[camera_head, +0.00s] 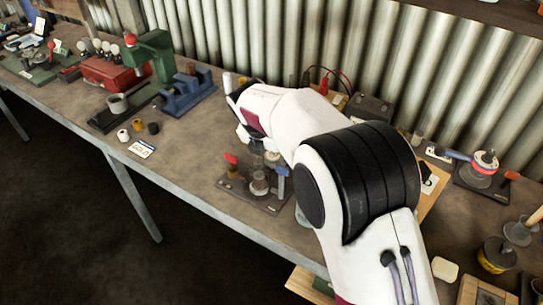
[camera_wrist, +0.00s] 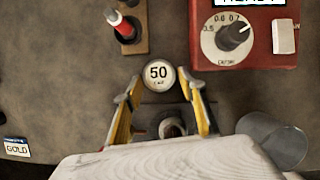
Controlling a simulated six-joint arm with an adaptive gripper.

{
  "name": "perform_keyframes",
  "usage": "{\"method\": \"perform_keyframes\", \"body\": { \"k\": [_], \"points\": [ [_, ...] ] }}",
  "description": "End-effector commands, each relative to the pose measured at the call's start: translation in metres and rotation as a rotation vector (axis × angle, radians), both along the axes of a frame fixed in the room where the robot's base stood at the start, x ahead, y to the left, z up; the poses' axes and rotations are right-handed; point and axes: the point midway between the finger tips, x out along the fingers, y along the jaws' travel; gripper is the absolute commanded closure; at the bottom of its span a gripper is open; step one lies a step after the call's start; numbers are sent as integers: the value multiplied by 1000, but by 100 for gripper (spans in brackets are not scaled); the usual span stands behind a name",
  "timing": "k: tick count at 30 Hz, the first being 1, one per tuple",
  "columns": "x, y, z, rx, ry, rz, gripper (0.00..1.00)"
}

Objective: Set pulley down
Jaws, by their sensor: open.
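My gripper (camera_wrist: 163,92) is open in the wrist view, its yellow and black fingers spread apart. A round pale disc marked 50 (camera_wrist: 159,75) shows between the fingertips. A dark round part with a lighter centre (camera_wrist: 172,124) shows lower down between the fingers. I cannot tell for certain whether it is the pulley. In the head view my wrist hides most of the gripper. Below it on the bench is a fixture with a dark base plate (camera_head: 236,190), a red-topped lever (camera_head: 231,159) and a metal post.
The wrist view shows a red box with a dial (camera_wrist: 283,50), a red-tipped post (camera_wrist: 124,28), a grey cylinder (camera_wrist: 273,140) and a GOLD card (camera_wrist: 17,147). In the head view a green press (camera_head: 150,58) and blue vise (camera_head: 187,90) stand left.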

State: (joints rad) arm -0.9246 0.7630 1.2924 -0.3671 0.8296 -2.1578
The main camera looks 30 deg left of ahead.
Motion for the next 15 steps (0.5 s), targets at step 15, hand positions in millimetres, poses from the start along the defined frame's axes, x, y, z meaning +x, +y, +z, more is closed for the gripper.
{"method": "perform_keyframes", "body": {
  "k": [15],
  "points": [
    [-22, -3, 54, 1, -1, 1, 59]
  ]
}}
